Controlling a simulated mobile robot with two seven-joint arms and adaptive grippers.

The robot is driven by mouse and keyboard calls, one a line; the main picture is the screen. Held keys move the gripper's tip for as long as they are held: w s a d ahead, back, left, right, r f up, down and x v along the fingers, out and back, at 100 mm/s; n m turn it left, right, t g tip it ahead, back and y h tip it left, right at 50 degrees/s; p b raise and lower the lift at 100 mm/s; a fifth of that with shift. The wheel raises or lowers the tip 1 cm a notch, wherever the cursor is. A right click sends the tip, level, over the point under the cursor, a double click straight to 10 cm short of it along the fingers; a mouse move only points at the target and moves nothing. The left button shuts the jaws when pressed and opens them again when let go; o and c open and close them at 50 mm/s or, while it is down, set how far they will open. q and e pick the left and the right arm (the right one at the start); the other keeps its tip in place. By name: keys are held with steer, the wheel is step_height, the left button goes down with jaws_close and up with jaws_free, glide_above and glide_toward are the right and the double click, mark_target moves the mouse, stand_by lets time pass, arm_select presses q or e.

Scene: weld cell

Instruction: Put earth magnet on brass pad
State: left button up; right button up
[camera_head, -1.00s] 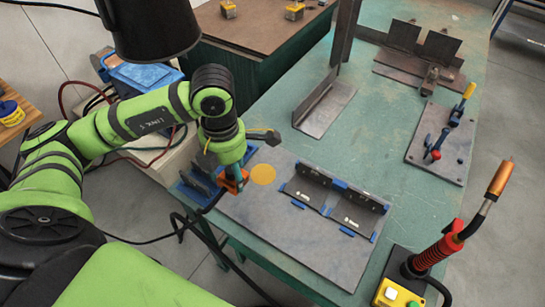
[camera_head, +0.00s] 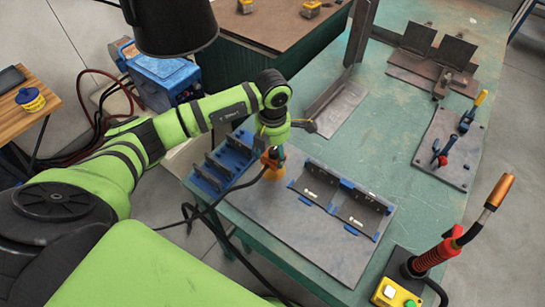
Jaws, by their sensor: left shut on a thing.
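My left gripper (camera_head: 275,150) points down over the steel plate and is shut on the earth magnet (camera_head: 271,160), a small orange block with a black cable trailing left from it. The brass pad (camera_head: 275,173), a yellow disc on the plate, shows just below the magnet and is mostly hidden by it and the gripper. I cannot tell whether magnet and pad touch. My right gripper is not in view.
A blue slotted rack (camera_head: 222,165) stands left of the pad. Angle brackets with blue clips (camera_head: 340,200) lie to its right. An upright steel angle (camera_head: 335,100) stands behind. A torch holder (camera_head: 425,262) is at front right. The plate's front (camera_head: 300,240) is clear.

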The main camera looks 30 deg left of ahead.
mark_target(272, 160)
arm_select(q)
step_height(272, 160, down, 3)
steer(key=shift+f+p, duration=0.1)
steer(key=shift+p, duration=0.4)
steer(key=shift+f, duration=0.1)
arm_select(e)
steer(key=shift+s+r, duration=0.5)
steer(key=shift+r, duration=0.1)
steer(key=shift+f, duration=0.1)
arm_select(q)
steer(key=shift+f+b, duration=0.2)
steer(key=shift+b, duration=0.1)
steer(key=o, duration=1.7)
steer(key=shift+s, duration=0.1)
steer(key=shift+r, duration=0.1)
